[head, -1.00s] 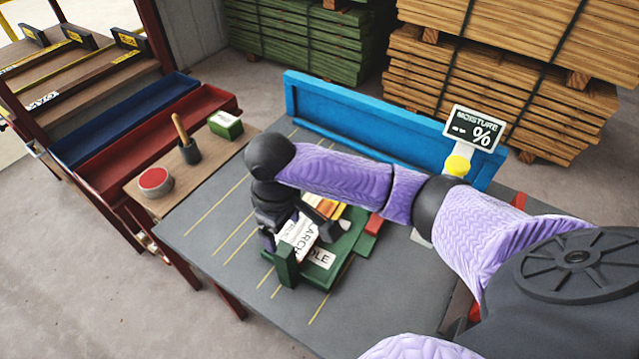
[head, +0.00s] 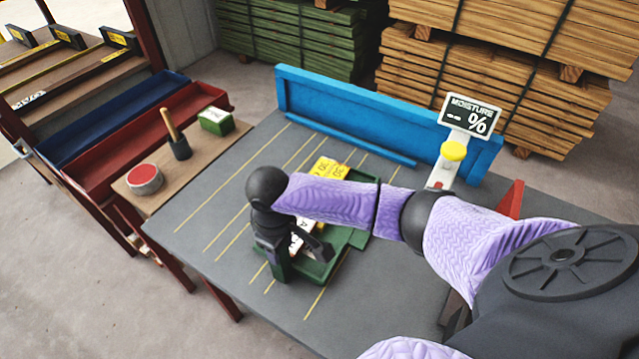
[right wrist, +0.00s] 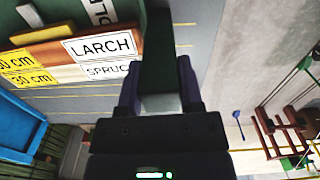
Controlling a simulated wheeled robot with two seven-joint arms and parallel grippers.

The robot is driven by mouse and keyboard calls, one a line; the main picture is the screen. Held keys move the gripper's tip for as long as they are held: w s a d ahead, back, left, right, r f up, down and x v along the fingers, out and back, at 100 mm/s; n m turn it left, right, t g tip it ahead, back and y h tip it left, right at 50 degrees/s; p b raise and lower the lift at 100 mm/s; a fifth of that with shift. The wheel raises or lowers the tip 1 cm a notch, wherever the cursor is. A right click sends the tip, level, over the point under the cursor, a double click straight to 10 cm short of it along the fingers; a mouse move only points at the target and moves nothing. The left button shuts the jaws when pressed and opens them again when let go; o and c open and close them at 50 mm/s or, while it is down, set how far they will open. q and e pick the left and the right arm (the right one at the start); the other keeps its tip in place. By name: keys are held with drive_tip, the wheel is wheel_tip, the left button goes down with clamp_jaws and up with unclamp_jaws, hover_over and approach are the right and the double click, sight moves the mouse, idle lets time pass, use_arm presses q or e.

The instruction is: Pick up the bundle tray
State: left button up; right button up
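The green bundle tray (head: 324,270) lies on the grey table, partly hidden under my right arm. Labelled wood pieces lie in it; the right wrist view shows LARCH (right wrist: 100,46) and SPRUCE labels. My right gripper (head: 280,268) is at the tray's near left end, at its upright green end piece. In the right wrist view the fingers (right wrist: 159,85) stand on both sides of that green piece (right wrist: 158,50), with no clear gap, and look shut on it. The tray appears to rest on the table. My left gripper is not in view.
A blue fence (head: 350,112) runs along the table's back. A moisture meter sign (head: 470,115) stands at the back right. A side shelf holds a red-topped tin (head: 144,178), a brush-like tool (head: 176,140) and a green box (head: 216,121). The table's left part is clear.

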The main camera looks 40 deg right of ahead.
clamp_jaws()
idle(0.3)
idle(0.6)
